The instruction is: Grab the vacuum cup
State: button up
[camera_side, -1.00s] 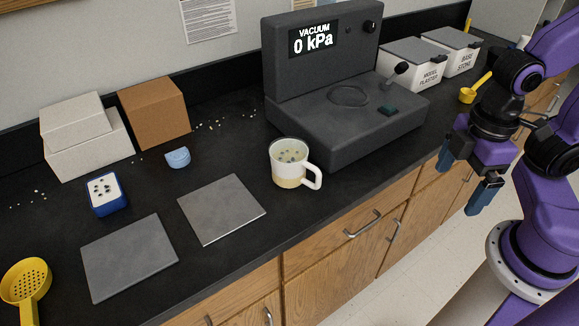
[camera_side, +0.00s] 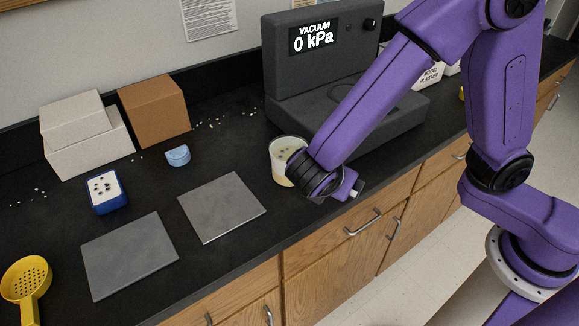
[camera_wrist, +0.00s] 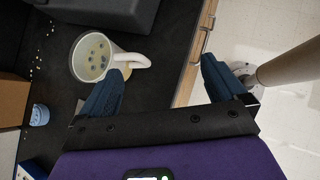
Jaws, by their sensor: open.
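The vacuum cup (camera_side: 281,157) is a white cup with dark and pale specks inside, standing on the black bench in front of the grey vacuum machine. In the side view my wrist hides its right side and handle. In the wrist view the cup (camera_wrist: 90,58) shows at upper left, with its handle (camera_wrist: 132,61) pointing right. My gripper (camera_wrist: 168,80) is open, its two dark blue fingers spread wide. The left fingertip is close to the handle; I cannot tell whether they touch. Nothing is between the fingers. The fingers are hidden in the side view.
The vacuum machine (camera_side: 300,72) reads 0 kPa and stands just behind the cup. Two grey tiles (camera_side: 222,208) (camera_side: 130,256), a blue tray (camera_side: 108,204), a pale blue piece (camera_side: 177,156) and a yellow scoop (camera_side: 27,280) lie left. The bench's front edge is close to the cup.

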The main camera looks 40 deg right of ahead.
aim_at(287, 176)
jog(key=a+f+n+t, duration=0.1)
jog(key=a+n, duration=0.1)
jog(key=a, duration=0.1)
jog(key=w+a+f+n+t+h, duration=0.1)
jog(key=a+n+t, duration=0.1)
jog(key=a, duration=0.2)
jog(key=w+a+f+n+t, duration=0.1)
jog(key=a, duration=0.2)
jog(key=shift+a+f+n+t+h, duration=0.15)
jog(key=shift+a+n+t+h, duration=0.15)
jog(key=shift+a+n, duration=0.1)
jog(key=x, duration=1.2)
jog(key=shift+x, duration=2.7)
jog(key=shift+f, duration=0.15)
jog(key=c, duration=0.9)
jog(key=shift+c, duration=0.9)
